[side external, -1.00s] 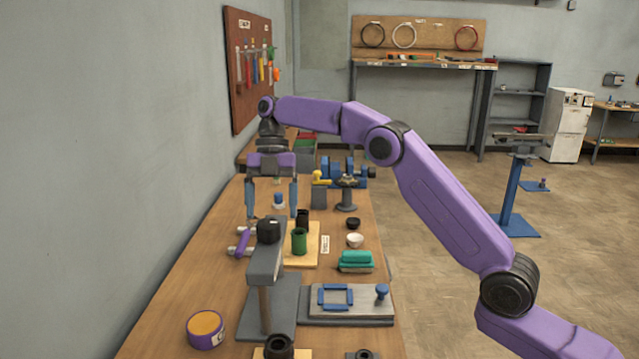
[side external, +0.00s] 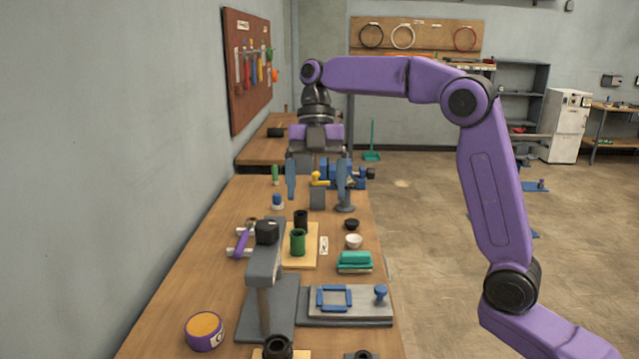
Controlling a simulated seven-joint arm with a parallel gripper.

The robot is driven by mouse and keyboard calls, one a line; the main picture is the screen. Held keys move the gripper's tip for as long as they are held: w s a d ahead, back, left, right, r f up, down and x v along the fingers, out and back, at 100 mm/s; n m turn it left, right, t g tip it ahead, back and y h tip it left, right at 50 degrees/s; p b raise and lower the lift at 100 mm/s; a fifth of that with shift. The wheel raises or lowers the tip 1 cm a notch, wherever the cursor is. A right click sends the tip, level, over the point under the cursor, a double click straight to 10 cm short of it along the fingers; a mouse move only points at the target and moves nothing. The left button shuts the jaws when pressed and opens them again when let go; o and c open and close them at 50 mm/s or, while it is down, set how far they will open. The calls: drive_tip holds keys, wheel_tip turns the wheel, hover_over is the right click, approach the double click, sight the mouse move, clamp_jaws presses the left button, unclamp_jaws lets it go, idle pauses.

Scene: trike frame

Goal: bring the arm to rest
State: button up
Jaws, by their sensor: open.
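My gripper (side external: 316,197) hangs fingers-down above the far half of the workbench. Its two blue fingers are wide apart, with nothing between them that it holds. The purple arm reaches in from the right, raised well above the bench. The workbench (side external: 188,285) carries the parts and tools. A purple part (side external: 241,240) lies at its left side, clear of the gripper.
A grey stand (side external: 263,270) rises in the near middle. Green cylinder (side external: 298,241), white cup (side external: 354,241), teal block (side external: 354,259), a grey plate with a blue frame (side external: 350,306) and an orange-topped tin (side external: 204,328) stand around it. A blue vise (side external: 358,175) is behind the gripper.

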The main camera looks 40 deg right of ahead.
drive_tip(key=shift+s+d+r, duration=0.1)
drive_tip(key=shift+s+r, duration=0.05)
drive_tip(key=shift+s, duration=0.25)
drive_tip(key=s+d+f+m+t+h, duration=0.1)
drive_tip(key=s+f+m, duration=0.4)
drive_tip(key=s, duration=0.4)
drive_tip(key=s+d+f+m+t+h, duration=0.1)
drive_tip(key=s+f+m, duration=0.3)
drive_tip(key=s, duration=0.6)
drive_tip(key=s+d+f+m+t, duration=0.1)
drive_tip(key=s+d+f+m, duration=0.1)
drive_tip(key=s+f+m, duration=0.3)
drive_tip(key=s+f, duration=0.1)
drive_tip(key=s, duration=0.3)
drive_tip(key=shift+s+f+m+t+h, duration=0.2)
drive_tip(key=shift+m+t+h, duration=0.1)
drive_tip(key=shift+h, duration=0.1)
